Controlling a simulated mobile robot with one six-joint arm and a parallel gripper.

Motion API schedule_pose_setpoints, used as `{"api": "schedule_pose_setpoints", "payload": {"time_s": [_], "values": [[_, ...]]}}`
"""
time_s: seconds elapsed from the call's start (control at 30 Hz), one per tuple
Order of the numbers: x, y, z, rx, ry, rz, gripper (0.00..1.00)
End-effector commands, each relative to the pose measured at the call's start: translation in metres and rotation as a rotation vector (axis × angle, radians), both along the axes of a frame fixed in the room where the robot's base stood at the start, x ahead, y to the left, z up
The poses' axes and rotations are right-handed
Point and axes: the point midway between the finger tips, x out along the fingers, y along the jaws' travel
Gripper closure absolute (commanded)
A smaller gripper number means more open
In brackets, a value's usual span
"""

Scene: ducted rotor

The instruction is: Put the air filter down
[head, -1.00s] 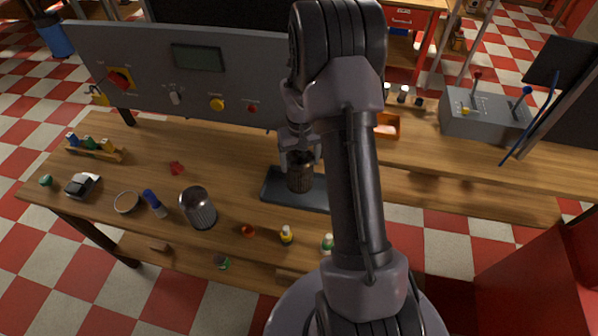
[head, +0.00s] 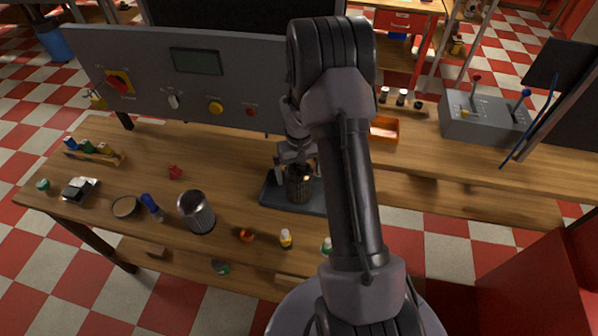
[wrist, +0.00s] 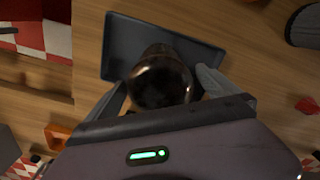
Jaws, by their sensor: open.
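The air filter, a dark brownish cylinder (head: 299,185), stands upright on a dark grey tray (head: 272,192) on the workbench. In the wrist view the filter's round end (wrist: 162,82) faces the camera, with the tray (wrist: 120,42) behind it. My gripper (head: 297,168) is open around the filter's upper part. In the wrist view its two fingers stand on either side of the filter, with a gap visible at the right finger. My arm hides the tray's right end in the head view.
A grey control panel (head: 190,80) rises behind. An orange bin (head: 384,129) sits at the back right.

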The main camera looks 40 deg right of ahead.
Motion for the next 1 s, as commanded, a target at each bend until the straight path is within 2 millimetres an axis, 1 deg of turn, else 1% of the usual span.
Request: {"api": "schedule_pose_setpoints", "payload": {"time_s": [0.07, 0.3, 0.4, 0.53, 0.57, 0.6, 0.67, 0.7, 0.77, 0.8, 0.87, 0.9, 0.97, 1.0], "values": [[0.001, -0.001, 0.013, -0.002, -0.003, 0.0, 0.01], [0.001, -0.001, 0.082, -0.002, -0.003, 0.0, 0.01], [0.001, 0.0, 0.104, -0.002, -0.003, 0.0, 0.01], [0.001, 0.0, 0.121, -0.001, -0.003, 0.0, 0.01], [0.0, 0.002, 0.126, -0.002, -0.007, -0.001, 0.01], [0.0, 0.009, 0.138, -0.003, -0.02, -0.002, 0.01], [-0.002, 0.029, 0.169, -0.008, -0.06, -0.004, 0.01], [-0.008, 0.05, 0.197, -0.01, -0.099, -0.008, 0.01], [-0.026, 0.088, 0.241, -0.004, -0.167, -0.017, 0.01], [-0.043, 0.115, 0.266, 0.008, -0.215, -0.025, 0.01], [-0.073, 0.152, 0.297, 0.031, -0.285, -0.033, 0.01], [-0.095, 0.173, 0.311, 0.05, -0.328, -0.038, 0.01], [-0.127, 0.199, 0.325, 0.083, -0.387, -0.045, 0.01], [-0.146, 0.213, 0.33, 0.107, -0.42, -0.048, 0.01]]}}
